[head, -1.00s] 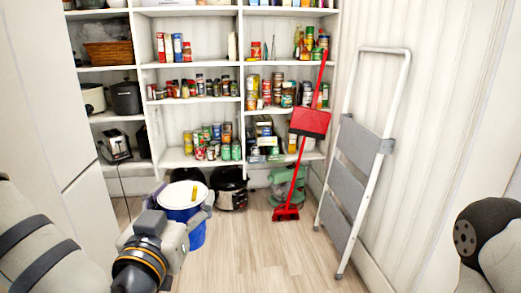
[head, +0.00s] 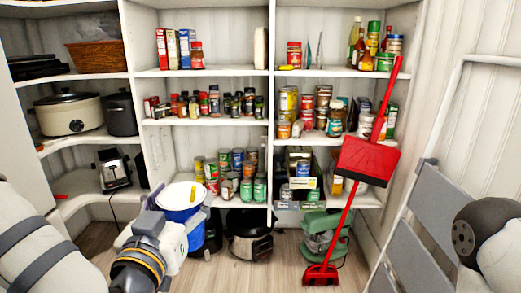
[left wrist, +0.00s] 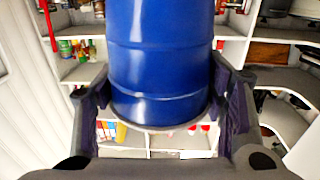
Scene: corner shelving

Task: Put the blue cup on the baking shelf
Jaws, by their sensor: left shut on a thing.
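The blue cup (left wrist: 158,60) fills the middle of the left wrist view, a large ridged cylinder. In the head view the blue cup (head: 181,212) is at the lower left, with a round white top facing me. My left gripper (left wrist: 160,95) has its dark fingers on both sides of the cup and is shut on it. In the head view the left gripper (head: 183,222) is partly hidden behind my wrist and the cup. No label marks a baking shelf. My right gripper is out of view; only part of that arm shows at lower right.
White corner shelves hold boxes (head: 178,50), spice jars (head: 205,103), cans (head: 236,172) and bottles (head: 371,45). A slow cooker (head: 68,113) and toaster (head: 113,170) stand left. A red broom and dustpan (head: 367,160) lean at right, beside a grey step ladder (head: 425,220).

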